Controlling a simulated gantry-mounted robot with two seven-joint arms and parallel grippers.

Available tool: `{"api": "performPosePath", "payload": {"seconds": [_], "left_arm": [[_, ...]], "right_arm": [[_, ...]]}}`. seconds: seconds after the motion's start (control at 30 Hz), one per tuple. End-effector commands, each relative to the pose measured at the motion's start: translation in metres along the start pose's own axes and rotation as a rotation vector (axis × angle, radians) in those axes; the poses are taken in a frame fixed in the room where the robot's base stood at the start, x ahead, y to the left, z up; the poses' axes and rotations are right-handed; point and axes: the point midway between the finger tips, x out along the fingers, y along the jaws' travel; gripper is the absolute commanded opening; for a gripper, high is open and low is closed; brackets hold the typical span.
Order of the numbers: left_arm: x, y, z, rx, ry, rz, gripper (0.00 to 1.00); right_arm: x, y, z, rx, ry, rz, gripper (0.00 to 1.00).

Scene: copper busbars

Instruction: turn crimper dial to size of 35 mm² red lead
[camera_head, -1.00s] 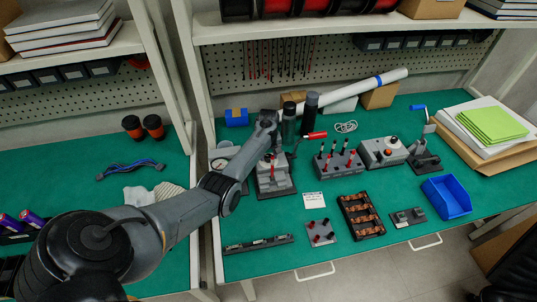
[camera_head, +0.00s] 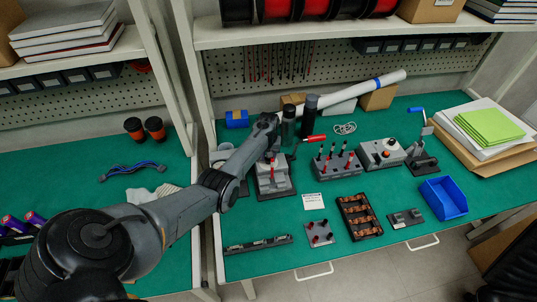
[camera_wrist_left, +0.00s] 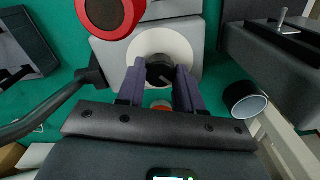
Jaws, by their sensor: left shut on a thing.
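My left gripper (camera_wrist_left: 162,80) is shut on the knob, one finger on each side. The size marks cannot be read. The grey lead stand (camera_head: 338,165) holds several red and black leads upright to the right of the crimper. My right gripper is not in view.
A small white card (camera_head: 313,201) lies in front of the crimper. A grey box with an orange button (camera_head: 382,153), a busbar tray (camera_head: 360,216) and a blue bin (camera_head: 444,198) stand to the right. Dark cylinders (camera_head: 309,115) stand close behind the gripper.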

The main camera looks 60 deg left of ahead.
Motion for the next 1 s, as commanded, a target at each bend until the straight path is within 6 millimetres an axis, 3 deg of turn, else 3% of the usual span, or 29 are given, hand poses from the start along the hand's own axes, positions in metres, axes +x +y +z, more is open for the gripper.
{"api": "performPosePath", "payload": {"seconds": [0.4, 1.0], "left_arm": [[-0.002, -0.001, 0.000, 0.397, 0.000, 0.000, 0.05], [0.000, -0.001, -0.001, 0.913, 0.001, 0.000, 0.05]], "right_arm": [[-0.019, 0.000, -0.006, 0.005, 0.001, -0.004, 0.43], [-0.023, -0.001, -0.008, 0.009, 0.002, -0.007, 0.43]]}}
